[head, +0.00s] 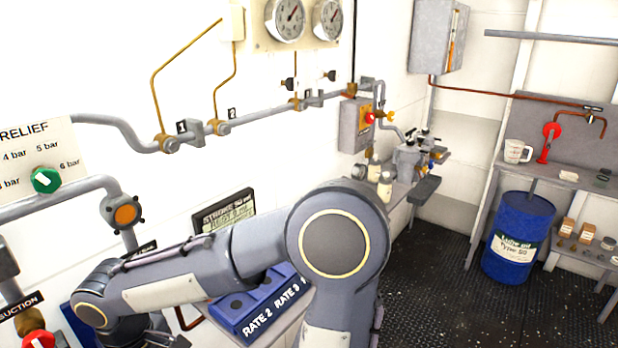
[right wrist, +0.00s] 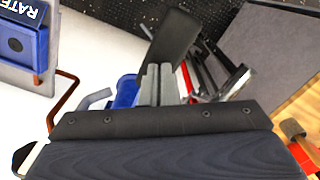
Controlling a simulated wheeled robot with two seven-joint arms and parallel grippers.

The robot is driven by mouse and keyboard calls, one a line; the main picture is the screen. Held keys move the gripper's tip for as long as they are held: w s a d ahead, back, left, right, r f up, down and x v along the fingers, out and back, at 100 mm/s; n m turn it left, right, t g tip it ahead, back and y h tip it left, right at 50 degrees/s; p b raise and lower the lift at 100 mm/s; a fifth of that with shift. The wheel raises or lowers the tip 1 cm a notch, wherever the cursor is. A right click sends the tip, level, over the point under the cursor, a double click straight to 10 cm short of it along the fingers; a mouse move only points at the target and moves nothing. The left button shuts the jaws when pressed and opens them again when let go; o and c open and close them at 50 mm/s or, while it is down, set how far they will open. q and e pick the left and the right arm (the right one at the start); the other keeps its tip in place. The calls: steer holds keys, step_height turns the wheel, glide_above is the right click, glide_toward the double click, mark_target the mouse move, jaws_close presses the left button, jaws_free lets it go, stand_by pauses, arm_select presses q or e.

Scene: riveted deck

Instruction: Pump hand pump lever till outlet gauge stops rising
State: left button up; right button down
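I cannot read which is the outlet gauge. My arm crosses the lower middle of the head view and hides what is behind it. In the right wrist view, my right gripper (right wrist: 160,85) has its two grey fingers together, with nothing clearly between them. A blue body (right wrist: 125,91) and a dark flat bar (right wrist: 174,38) lie beyond the fingers. I cannot clearly make out the pump lever. My left gripper is not in view.
A blue box (head: 262,305) marked RATE stands under my arm. A green relief knob (head: 46,180) and grey pipes run along the left wall. A blue oil drum (head: 518,235) stands by the right bench. The dark floor (head: 440,290) between is clear.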

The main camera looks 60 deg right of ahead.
step_height(320, 180, down, 6)
steer(key=b, duration=0.4)
steer(key=shift+w, duration=0.1)
step_height(320, 180, up, 12)
steer(key=p, duration=1)
steer(key=shift+r, duration=0.1)
stand_by(1.1)
step_height(320, 180, up, 5)
steer(key=p, duration=0.3)
steer(key=shift+p, duration=0.3)
